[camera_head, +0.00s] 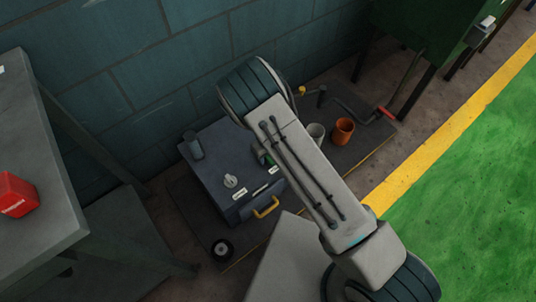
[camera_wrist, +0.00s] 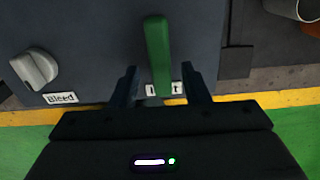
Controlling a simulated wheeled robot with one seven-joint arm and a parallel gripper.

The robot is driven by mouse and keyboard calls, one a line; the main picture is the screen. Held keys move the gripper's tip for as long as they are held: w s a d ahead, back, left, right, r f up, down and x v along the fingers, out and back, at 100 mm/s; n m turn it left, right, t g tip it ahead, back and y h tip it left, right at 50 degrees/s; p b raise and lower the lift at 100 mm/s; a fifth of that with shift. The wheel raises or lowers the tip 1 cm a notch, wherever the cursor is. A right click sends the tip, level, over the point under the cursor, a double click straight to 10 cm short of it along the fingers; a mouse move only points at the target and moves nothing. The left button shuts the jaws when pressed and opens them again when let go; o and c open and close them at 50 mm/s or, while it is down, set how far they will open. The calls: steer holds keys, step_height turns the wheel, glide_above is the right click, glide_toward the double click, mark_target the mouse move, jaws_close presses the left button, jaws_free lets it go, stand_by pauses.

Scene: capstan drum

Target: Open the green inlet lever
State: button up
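The green inlet lever (camera_wrist: 157,50) stands out from the dark grey box (camera_wrist: 95,30) in the wrist view, its long side running up and down the picture. A white label (camera_wrist: 176,87) below it is partly hidden. My gripper (camera_wrist: 159,67) is open, with one dark finger on each side of the lever's lower part. Gaps show between the fingers and the lever, so I see no grip on it.
A grey knob (camera_wrist: 36,68) labelled "Bleed" sits left of the lever. The box has a yellow handle (camera_head: 266,208) in front. A grey cup (camera_head: 316,131) and an orange cup (camera_head: 343,131) stand to the right. A grey table (camera_head: 50,225) stands at left.

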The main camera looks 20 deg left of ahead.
steer(key=shift+r, duration=0.1)
step_height(320, 180, up, 14)
steer(key=p, duration=0.4)
steer(key=shift+f, duration=0.2)
